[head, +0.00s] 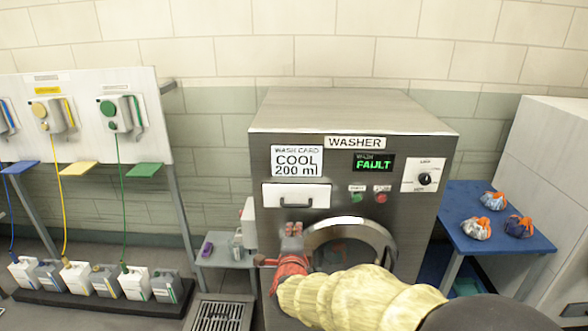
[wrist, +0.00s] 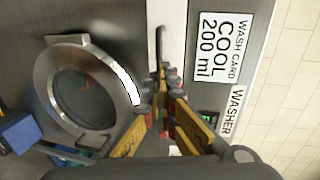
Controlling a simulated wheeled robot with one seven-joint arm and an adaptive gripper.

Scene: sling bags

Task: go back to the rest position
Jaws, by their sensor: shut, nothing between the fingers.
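My gripper (head: 292,240) is in front of the washer (head: 350,110), below the white drawer (head: 275,196) and left of the round door (head: 383,238). In the wrist view my gripper (wrist: 162,78) has its fingertips together, with nothing visible between them. The drawer handle (wrist: 159,45) lies just beyond the tips in that view; whether they touch cannot be told. The drawer looks closed. The washer door (wrist: 45,75) looks shut, and part of it is hidden by my arm in the head view. The washer display (head: 374,162) reads "WASH FAULT".
A blue table (head: 465,215) with several tied bags (head: 477,229) stands right of the washer. At left is a dispenser board (head: 85,90) above several jugs (head: 135,284). A small grey stand (head: 222,260) and a floor grate (head: 218,315) are left of the washer.

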